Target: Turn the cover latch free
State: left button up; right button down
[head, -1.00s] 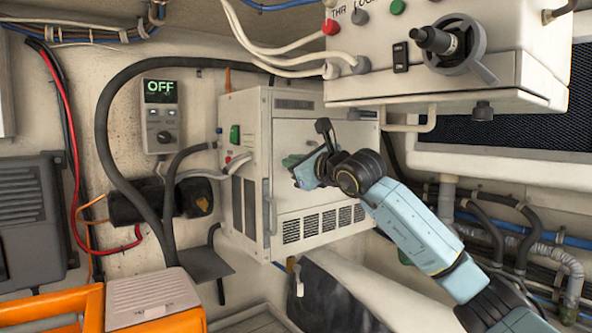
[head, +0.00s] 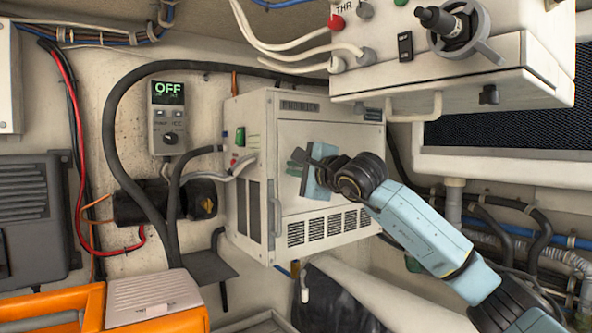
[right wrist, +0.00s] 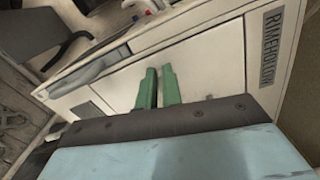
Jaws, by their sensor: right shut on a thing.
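In the right wrist view the green fingers (right wrist: 158,78) stand close together against the panel (right wrist: 210,70). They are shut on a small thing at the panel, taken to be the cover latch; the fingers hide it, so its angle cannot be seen. My left gripper is not in view.
A white console (head: 450,90) with a handwheel (head: 465,35) overhangs above my right arm. A grey handle (head: 274,208) runs along the box's front left edge. A display (head: 168,93) reading OFF hangs left of the box. Hoses and pipes (head: 520,240) lie at right.

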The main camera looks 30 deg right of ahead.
jog(key=shift+f+n, duration=0.35)
jog(key=shift+n, duration=0.75)
jog(key=shift+d, duration=0.1)
jog(key=c, duration=1.5)
grip_release()
jog(key=shift+d, duration=0.1)
jog(key=shift+c, duration=0.2)
jog(key=shift+r, duration=0.1)
jog(key=s+b, duration=0.4)
jog(key=s, duration=0.9)
jog(key=shift+s+d, duration=0.15)
jog(key=shift+d, duration=0.3)
